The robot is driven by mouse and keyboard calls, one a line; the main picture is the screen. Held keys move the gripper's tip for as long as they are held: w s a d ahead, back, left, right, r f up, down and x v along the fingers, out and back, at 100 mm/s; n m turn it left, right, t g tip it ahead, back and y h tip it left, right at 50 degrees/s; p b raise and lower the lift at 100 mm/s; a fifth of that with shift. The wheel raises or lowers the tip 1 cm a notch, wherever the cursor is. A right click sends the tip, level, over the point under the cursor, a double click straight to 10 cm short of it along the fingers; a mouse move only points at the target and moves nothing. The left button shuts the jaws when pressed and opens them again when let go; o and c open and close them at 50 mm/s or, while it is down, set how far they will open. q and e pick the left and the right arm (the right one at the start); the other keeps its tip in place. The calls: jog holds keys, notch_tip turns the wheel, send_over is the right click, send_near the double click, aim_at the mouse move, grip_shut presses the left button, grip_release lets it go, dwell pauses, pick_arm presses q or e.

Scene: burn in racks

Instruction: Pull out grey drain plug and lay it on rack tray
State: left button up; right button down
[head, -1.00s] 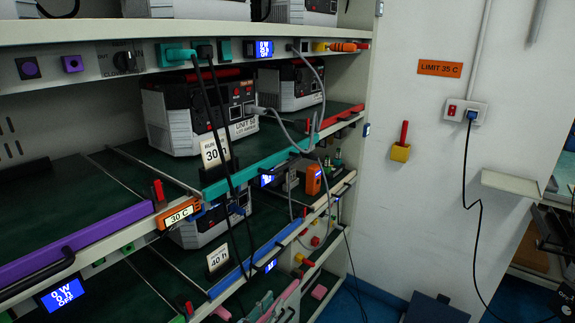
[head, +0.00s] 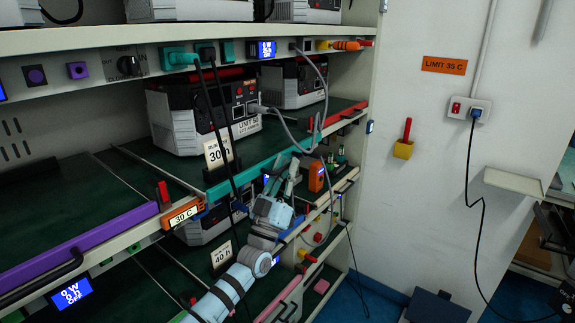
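Another grey plug (head: 304,47) sits in the top rail, and a grey cable hangs from there. I cannot tell which is the drain plug. My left gripper (head: 281,178) is in front of the rack, below and right of the unit's plug and apart from it. Its fingers look spread and empty. My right gripper is not in view.
Dark green rack trays (head: 110,194) extend left of the unit, with clear surface. Black cables (head: 222,120) hang in front of the unit. Small cards, a teal rail (head: 262,168) and an orange device (head: 316,176) are near the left gripper. The wall is at right.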

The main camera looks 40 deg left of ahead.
pick_arm(q)
jog(key=shift+w+a+r, duration=0.1)
jog(key=shift+w+r, duration=0.15)
jog(key=shift+w, duration=0.05)
grip_shut()
